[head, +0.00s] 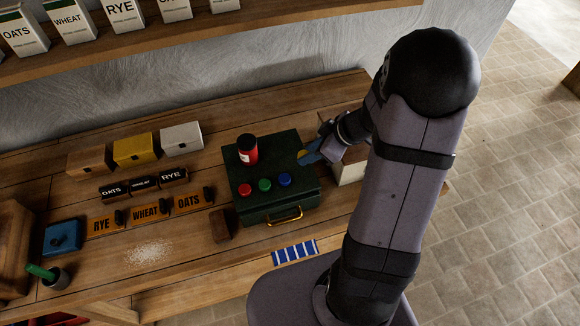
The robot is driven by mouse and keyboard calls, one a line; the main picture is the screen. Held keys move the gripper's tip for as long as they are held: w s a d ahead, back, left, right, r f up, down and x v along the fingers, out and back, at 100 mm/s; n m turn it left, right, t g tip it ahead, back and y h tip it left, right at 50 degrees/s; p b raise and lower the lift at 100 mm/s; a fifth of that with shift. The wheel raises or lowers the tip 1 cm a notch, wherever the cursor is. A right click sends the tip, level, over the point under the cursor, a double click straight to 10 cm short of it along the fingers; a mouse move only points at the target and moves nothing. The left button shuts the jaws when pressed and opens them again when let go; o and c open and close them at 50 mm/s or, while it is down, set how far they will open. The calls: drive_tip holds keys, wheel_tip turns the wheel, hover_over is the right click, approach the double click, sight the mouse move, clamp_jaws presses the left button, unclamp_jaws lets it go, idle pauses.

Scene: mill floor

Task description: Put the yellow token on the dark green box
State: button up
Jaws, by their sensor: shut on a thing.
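The dark green box (258,209) stands on the wooden bench and has a brass handle on its front. On its top are a red, a green and a blue token in a row near the front, and a red-and-black bottle (248,150) at the back left. My gripper (304,156) is at the right side of the box top, shut on the yellow token (301,154). Only a small part of the token shows. I cannot tell whether it touches the box top.
A pale wooden box (350,171) stands right of the green box, partly behind my arm. A blue-and-white striped card (295,252) lies in front. Small boxes, labelled blocks and spilled grain (148,253) lie to the left. A shelf of cartons (124,14) is above.

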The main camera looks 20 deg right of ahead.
drive_tip(key=shift+f+b, duration=0.8)
drive_tip(key=shift+f, duration=3.55)
drive_tip(key=shift+f, duration=0.15)
drive_tip(key=o, duration=1)
